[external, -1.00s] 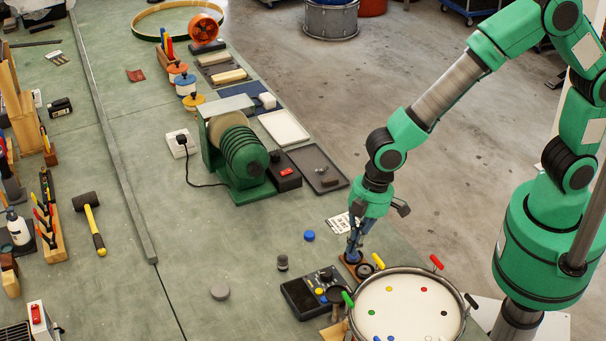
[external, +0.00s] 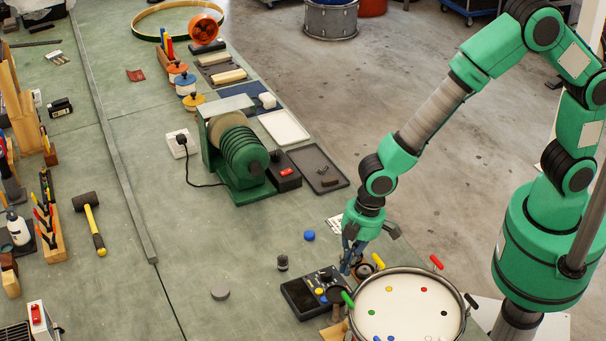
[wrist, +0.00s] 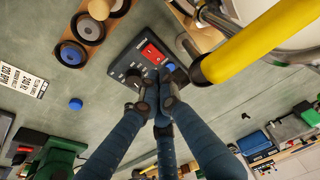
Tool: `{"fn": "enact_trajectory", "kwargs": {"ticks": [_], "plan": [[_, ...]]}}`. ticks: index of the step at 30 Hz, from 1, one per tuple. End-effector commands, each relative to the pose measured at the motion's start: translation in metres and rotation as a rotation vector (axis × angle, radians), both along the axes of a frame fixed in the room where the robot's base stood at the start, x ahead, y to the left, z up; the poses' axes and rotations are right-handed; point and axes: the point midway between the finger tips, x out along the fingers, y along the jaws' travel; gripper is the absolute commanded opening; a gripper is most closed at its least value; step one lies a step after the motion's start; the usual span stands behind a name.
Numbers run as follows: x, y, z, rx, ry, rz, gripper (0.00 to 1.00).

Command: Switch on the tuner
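The tuner (external: 303,297) is a dark box with knobs, lying flat on the bench left of the drum. In the wrist view its panel (wrist: 122,66) carries a red switch (wrist: 152,53) and a blue button. My gripper (external: 346,270) is above the tuner's right end in the external view, pointing down. In the wrist view the blue-grey fingers of my gripper (wrist: 160,80) are drawn together with nothing between them. Their tips lie over the panel, just below the red switch in the picture. I cannot tell whether they touch it. The fingers hide part of the panel.
The drum (external: 405,310) with coloured handles stands close right of the tuner; its yellow handle (wrist: 262,40) looms near the wrist camera. A wooden block with dark rings (wrist: 90,30) lies beside the tuner. A blue cap (external: 309,236) and a green machine (external: 240,155) stand farther back.

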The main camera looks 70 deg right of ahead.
Motion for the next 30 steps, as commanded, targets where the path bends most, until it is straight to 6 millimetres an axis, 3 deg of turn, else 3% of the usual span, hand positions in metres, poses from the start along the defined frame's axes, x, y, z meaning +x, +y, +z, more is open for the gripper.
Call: {"fn": "enact_trajectory", "kwargs": {"ticks": [6,12,30], "plan": [[0.004,0.005,-0.036,-0.001,0.003,-0.001,0.0],[0.002,0.002,-0.058,-0.001,0.002,-0.001,0.0],[0.001,0.001,-0.07,0.0,0.0,-0.001,0.0]]}}
